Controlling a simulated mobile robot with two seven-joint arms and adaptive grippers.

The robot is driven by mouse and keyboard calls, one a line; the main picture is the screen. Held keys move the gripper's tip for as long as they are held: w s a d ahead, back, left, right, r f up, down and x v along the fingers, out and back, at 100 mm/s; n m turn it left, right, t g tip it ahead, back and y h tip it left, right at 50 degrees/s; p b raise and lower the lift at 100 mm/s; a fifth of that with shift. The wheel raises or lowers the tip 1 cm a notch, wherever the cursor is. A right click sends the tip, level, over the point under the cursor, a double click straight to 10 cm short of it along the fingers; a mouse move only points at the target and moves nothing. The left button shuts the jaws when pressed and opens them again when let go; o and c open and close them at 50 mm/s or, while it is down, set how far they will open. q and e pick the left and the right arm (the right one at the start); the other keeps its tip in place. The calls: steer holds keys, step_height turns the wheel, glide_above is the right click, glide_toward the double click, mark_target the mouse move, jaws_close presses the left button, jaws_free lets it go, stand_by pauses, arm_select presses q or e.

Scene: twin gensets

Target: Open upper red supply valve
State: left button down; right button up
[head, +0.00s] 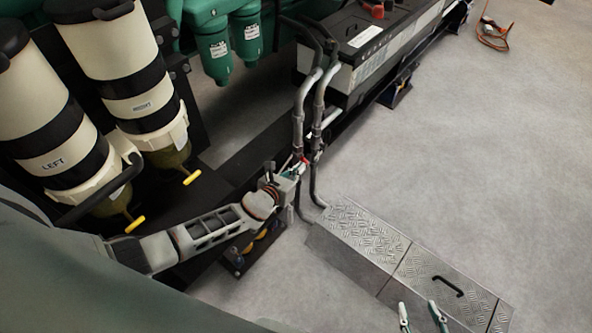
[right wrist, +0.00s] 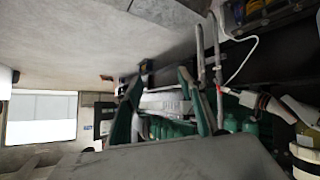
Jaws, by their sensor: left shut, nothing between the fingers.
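Two grey vertical pipes (head: 318,115) rise from the floor beside the battery box. A small patch of red (head: 304,160), possibly the upper red supply valve's handle, shows on them, mostly hidden by my left gripper. My left gripper (head: 299,169) is shut at the pipes, right at this red patch; I cannot tell whether it touches it. The pipes also show in the right wrist view (right wrist: 217,60). My right gripper (head: 421,318) is open and empty over the floor plates at the bottom; its spread fingers show in the right wrist view (right wrist: 165,105).
Two cream filter canisters, marked LEFT (head: 60,160) and RIGHT (head: 140,106), stand at left with yellow handles below. A battery box (head: 372,45) stands behind the pipes. Treadplate covers (head: 362,233) lie at the pipes' foot. Open grey floor (head: 480,150) extends to the right.

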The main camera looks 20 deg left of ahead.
mark_target(304, 159)
arm_select(q)
steer(key=shift+w+r+p, duration=0.25)
steer(key=shift+r+p, duration=0.05)
steer(key=shift+r, duration=0.1)
steer(key=shift+w+d+r+p, duration=0.3)
steer(key=shift+w+r+p, duration=0.3)
steer(key=shift+w, duration=0.2)
steer(key=shift+w+d+r, duration=0.1)
steer(key=shift+w, duration=0.15)
